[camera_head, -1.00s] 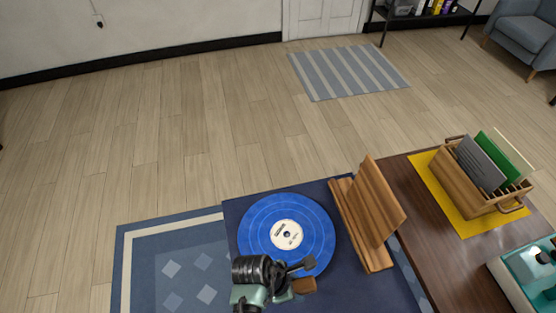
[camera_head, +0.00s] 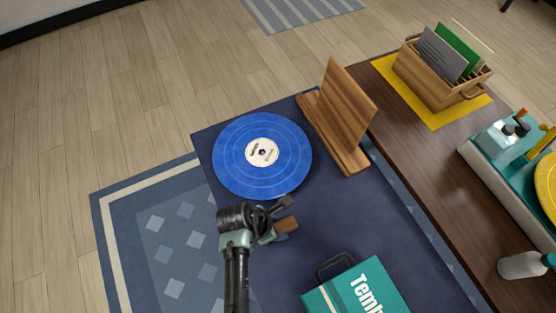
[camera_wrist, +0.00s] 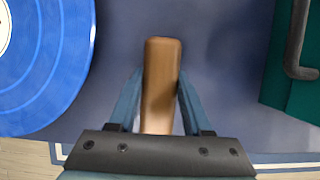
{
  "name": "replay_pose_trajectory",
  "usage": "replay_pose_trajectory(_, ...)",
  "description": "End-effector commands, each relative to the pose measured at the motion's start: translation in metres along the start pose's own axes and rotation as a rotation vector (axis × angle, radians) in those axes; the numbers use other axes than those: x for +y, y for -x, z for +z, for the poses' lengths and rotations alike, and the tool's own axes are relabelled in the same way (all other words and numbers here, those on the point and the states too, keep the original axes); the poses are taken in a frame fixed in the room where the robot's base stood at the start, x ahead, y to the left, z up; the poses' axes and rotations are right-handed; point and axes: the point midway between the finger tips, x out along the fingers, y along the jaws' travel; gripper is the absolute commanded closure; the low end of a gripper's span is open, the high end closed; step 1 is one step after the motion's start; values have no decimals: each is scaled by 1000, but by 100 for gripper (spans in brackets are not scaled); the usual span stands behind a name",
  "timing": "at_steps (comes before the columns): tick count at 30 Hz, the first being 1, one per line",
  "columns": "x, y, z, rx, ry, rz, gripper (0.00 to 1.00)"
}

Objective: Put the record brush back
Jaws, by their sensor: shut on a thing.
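The record brush, a small wooden block (camera_head: 288,224), is in my gripper (camera_head: 279,228). In the wrist view the brush (camera_wrist: 160,75) stands lengthwise between the two fingers of my gripper (camera_wrist: 158,95), which is shut on it. The brush is over the dark blue tabletop (camera_head: 330,225), just in front of the blue record (camera_head: 262,180). I cannot tell whether it touches the surface. The record also shows at the left of the wrist view (camera_wrist: 45,70). My wrist hides part of the table beside the brush.
A teal case (camera_head: 345,297) with a dark handle lies at the front.

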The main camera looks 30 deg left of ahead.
Motion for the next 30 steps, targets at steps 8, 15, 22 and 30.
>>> replay_pose_trajectory(8,1,-15,-6,-1,0,2,100)
replay_pose_trajectory(15,0,-18,-7,-1,0,1,100)
replay_pose_trajectory(22,0,-17,-7,-1,-1,1,21)
replay_pose_trajectory(30,0,-16,-6,-1,-1,1,21)
